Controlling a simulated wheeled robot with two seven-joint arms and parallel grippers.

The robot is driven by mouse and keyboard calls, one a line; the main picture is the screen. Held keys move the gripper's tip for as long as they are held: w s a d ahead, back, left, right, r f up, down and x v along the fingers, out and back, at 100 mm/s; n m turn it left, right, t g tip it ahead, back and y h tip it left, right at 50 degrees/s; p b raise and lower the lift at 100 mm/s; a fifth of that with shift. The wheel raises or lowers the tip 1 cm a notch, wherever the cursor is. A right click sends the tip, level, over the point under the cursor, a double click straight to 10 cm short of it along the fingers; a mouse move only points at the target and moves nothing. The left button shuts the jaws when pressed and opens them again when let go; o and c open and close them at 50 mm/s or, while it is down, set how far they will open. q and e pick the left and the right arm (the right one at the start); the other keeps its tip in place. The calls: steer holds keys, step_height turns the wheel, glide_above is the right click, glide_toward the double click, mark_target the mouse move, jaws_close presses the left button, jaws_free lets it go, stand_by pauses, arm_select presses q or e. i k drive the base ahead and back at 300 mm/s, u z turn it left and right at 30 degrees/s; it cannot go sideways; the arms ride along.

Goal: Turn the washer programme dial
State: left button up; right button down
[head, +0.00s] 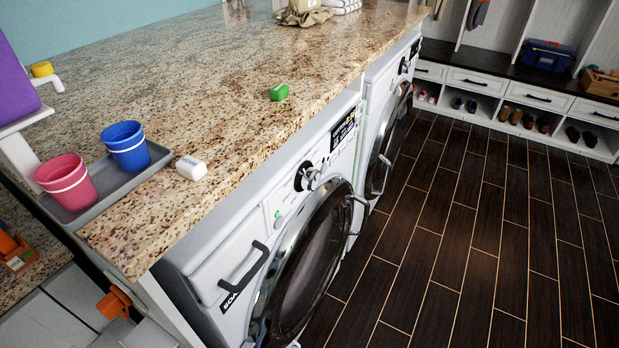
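The nearer front-loading machine (215,262) has a drawer lettered "SOA…", so it looks like the washer. Its programme dial (308,177) is a round black dial with a silver grip, on the front panel above the round door (310,265). A dark display (343,128) sits beside the dial toward the far side, and a small green light (278,214) shows on the near side. The dial's exact setting is too small to read. Neither gripper shows in the head view, and nothing touches the dial.
A second machine (388,120) with its own dial (403,66) stands beyond. The granite counter (190,80) overhangs both, holding a green block (279,92), a white block (191,168) and cups on a grey tray (148,172). The dark floor (460,240) in front is clear.

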mark_target(308, 178)
steer(key=u, duration=0.25)
steer(key=k, duration=0.65)
steer(key=u, duration=0.6)
steer(key=k, duration=0.45)
steer(key=z, duration=0.85)
steer(key=i, duration=1.4)
steer(key=u, duration=0.55)
